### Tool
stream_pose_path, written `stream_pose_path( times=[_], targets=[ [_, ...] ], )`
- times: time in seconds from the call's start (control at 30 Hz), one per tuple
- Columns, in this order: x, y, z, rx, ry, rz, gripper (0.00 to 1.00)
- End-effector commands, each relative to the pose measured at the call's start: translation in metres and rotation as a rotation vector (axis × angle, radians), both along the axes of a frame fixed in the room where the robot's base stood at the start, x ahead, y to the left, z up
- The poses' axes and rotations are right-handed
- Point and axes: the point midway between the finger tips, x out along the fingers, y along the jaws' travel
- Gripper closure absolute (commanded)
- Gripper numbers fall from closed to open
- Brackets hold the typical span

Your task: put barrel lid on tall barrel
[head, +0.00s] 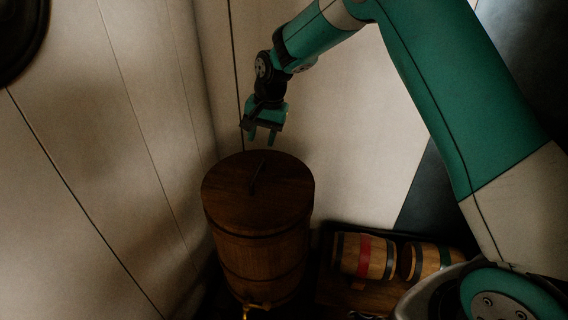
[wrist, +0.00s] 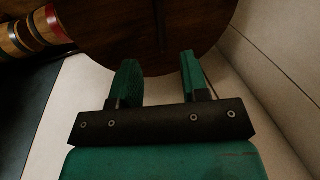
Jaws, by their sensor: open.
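The tall barrel (head: 262,262) is brown wood with dark hoops and a brass tap low on its front, and stands upright in the corner. The round wooden barrel lid (head: 232,192) with a dark bar handle lies on its top; it looks flat and roughly centred. My gripper (head: 262,142) is open and empty, above the lid's back edge and apart from it. In the wrist view my gripper's two green fingers (wrist: 160,75) are spread, with the round lid (wrist: 130,40) beyond them.
Two small kegs lie on their sides at the lower right, one with a red band (head: 365,256) and one with a green band (head: 428,260). Pale panelled walls (head: 100,140) stand close on the left and behind the barrel. A dark round object (head: 20,40) is on the left wall.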

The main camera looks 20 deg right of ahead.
Motion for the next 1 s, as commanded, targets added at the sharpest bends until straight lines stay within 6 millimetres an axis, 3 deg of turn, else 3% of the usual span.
stream_pose_path(
  times=[0.17, 0.3, 0.5, 0.6, 0.73, 1.0],
  targets=[
    [-0.074, 0.030, 0.067, 0.022, -0.044, 0.277, 0.58],
    [-0.166, 0.050, 0.111, 0.048, -0.094, 0.575, 0.58],
    [-0.291, 0.059, 0.134, 0.084, -0.169, 0.945, 0.58],
    [-0.333, 0.059, 0.134, 0.098, -0.195, 1.068, 0.58],
    [-0.361, 0.047, 0.131, 0.107, -0.213, 1.151, 0.58],
    [-0.367, 0.046, 0.130, 0.109, -0.217, 1.170, 0.58]
  ],
)
